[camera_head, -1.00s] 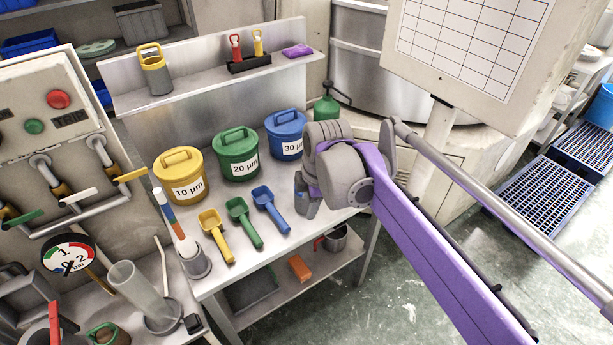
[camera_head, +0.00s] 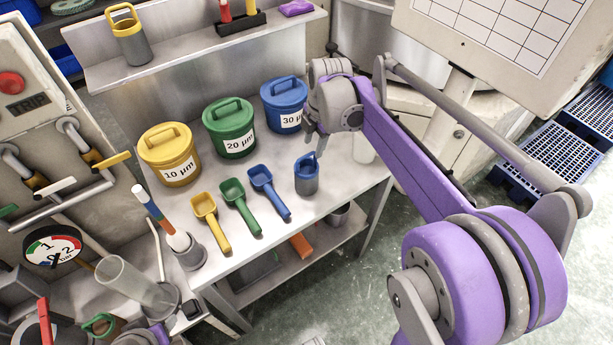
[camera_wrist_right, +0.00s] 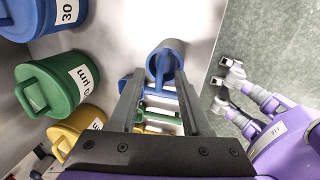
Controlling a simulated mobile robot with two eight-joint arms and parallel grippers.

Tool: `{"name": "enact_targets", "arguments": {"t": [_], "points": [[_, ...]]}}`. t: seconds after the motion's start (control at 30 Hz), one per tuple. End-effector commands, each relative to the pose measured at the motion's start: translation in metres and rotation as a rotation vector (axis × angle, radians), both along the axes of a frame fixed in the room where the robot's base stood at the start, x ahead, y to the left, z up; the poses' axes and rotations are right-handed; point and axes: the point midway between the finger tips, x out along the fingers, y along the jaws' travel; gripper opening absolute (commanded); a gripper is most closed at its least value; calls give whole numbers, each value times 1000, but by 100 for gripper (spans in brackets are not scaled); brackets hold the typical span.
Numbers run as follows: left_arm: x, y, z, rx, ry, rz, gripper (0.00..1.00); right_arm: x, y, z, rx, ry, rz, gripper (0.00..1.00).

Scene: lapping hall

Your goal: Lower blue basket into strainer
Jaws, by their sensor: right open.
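The blue basket (camera_head: 306,177), a grey cup with a blue rim and handle, stands upright on the steel bench near its front right. It also shows in the right wrist view (camera_wrist_right: 164,62), just beyond the fingertips. My right gripper (camera_head: 318,144) is above it, its fingers apart and empty. In the wrist view the two dark fingers (camera_wrist_right: 160,78) point towards the basket with a gap between them. I cannot make out a separate strainer with certainty. My left gripper does not show.
Yellow (camera_head: 169,155), green (camera_head: 229,130) and blue (camera_head: 284,103) lidded buckets stand at the back. Yellow (camera_head: 211,222), green (camera_head: 241,206) and blue (camera_head: 270,192) scoops lie in front. A pale cylinder (camera_head: 363,149) stands right of the basket, partly behind my arm. A similar yellow basket (camera_head: 130,38) is on the shelf.

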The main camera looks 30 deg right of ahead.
Motion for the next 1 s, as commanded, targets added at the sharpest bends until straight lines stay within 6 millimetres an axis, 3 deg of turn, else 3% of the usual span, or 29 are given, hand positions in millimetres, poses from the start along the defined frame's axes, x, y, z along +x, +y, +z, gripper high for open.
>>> {"name": "enact_targets", "arguments": {"t": [0.3,0.6,0.63,0.9,1.0], "points": [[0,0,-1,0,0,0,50,8,0,-43,0,0,0,48],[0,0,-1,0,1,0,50,9,0,-50,0,0,-1,48],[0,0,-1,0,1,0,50,9,0,-50,0,0,-1,46],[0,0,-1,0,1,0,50,9,0,-49,0,0,-1,0],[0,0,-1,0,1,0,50,9,0,-49,0,0,-1,0]]}}
